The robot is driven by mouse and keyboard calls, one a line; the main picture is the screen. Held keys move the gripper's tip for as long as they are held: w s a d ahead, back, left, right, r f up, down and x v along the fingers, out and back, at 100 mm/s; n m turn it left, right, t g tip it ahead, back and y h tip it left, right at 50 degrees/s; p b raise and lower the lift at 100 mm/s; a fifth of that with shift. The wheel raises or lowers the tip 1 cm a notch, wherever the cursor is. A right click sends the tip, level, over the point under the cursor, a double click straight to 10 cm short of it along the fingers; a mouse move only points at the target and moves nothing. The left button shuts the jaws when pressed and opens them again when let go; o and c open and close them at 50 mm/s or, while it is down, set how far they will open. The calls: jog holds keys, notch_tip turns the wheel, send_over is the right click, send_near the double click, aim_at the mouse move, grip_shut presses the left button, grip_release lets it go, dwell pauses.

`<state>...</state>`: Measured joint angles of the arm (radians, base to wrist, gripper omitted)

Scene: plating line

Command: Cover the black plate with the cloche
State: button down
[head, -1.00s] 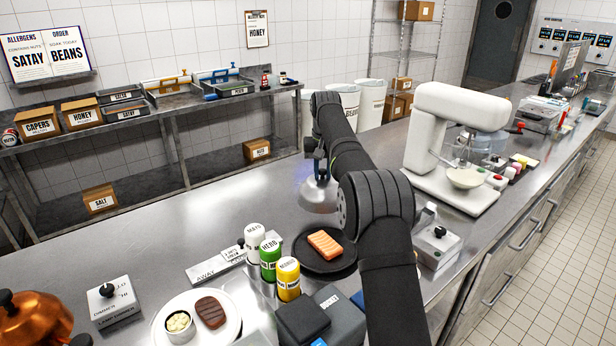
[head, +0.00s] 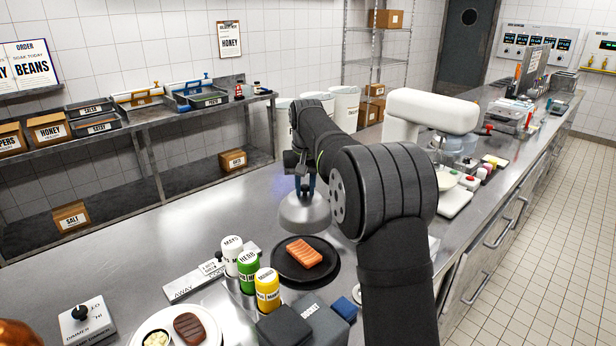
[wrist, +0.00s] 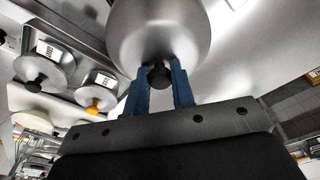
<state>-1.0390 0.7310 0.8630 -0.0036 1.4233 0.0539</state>
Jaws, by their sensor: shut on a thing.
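The black plate (head: 284,271) lies on the steel counter in the head view, with an orange salmon fillet (head: 304,253) on it. The silver cloche (head: 303,216) hangs upright just behind the plate's far edge, seemingly above the counter. My gripper (head: 306,186) is shut on the cloche's knob and holds it from above. In the wrist view, the blue fingers (wrist: 159,88) close on the dark knob (wrist: 159,75), with the metal dome (wrist: 158,28) beyond. The plate is not clearly seen in the wrist view.
Mayo, herb and mustard bottles (head: 248,270) stand left of the plate. A white plate (head: 215,339) with a steak is at the front left. Dark boxes (head: 285,327) are in front. A white mixer (head: 432,112) stands at the right.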

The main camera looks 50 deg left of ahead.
send_over(304, 222)
jog(key=shift+w+a+f, duration=0.25)
jog(key=shift+a+f, duration=0.1)
jog(key=shift+f, duration=0.2)
jog(key=shift+s+d+f, duration=0.2)
jog(key=shift+d, duration=0.05)
jog(key=shift+f, duration=3.25)
jog(key=shift+f, duration=0.3)
jog(key=c, duration=1.1)
grip_release()
jog(key=shift+c, duration=0.2)
jog(key=shift+o, duration=0.4)
jog(key=o, duration=0.4)
